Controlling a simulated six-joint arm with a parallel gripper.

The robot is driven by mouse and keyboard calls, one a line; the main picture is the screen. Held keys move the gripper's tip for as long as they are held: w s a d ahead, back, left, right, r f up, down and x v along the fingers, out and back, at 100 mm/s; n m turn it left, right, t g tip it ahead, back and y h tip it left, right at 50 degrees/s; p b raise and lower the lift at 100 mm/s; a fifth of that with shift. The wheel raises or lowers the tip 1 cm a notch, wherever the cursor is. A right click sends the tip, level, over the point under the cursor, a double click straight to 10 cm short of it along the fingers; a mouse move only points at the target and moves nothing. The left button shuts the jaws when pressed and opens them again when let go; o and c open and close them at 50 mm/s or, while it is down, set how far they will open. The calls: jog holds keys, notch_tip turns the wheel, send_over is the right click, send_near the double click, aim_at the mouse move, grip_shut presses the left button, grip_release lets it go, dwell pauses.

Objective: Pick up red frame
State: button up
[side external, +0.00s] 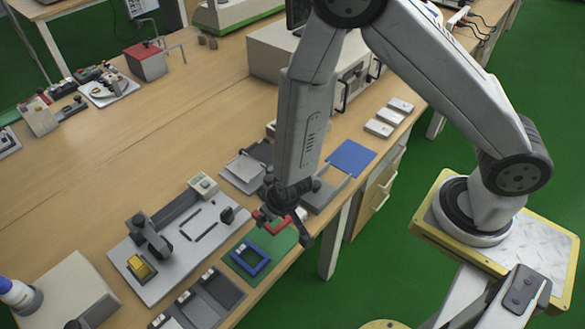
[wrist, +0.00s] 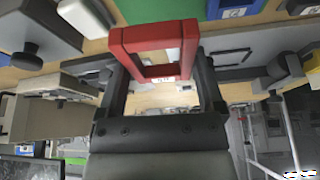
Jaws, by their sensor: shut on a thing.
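The red frame (wrist: 118,48) is a square, hollow piece held between the two fingers of my gripper (wrist: 162,75) in the wrist view. My gripper is shut on it, one finger at each side. In the side view the red frame (side external: 262,222) shows partly at my gripper (side external: 288,222), near the far edge of the green mat (side external: 285,245). My wrist hides part of it. The side view does not clearly show the gap between the frame and the mat.
A blue frame (side external: 250,259) lies on the green mat. A grey plate with a clamp fixture (side external: 150,237) is to the left. Dark trays (side external: 218,289) are at the table's front edge. A blue pad (side external: 351,158) and white boxes (side external: 379,128) lie to the right.

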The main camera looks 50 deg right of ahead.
jog(key=shift+r, duration=1.5)
jog(key=shift+w+d, duration=0.1)
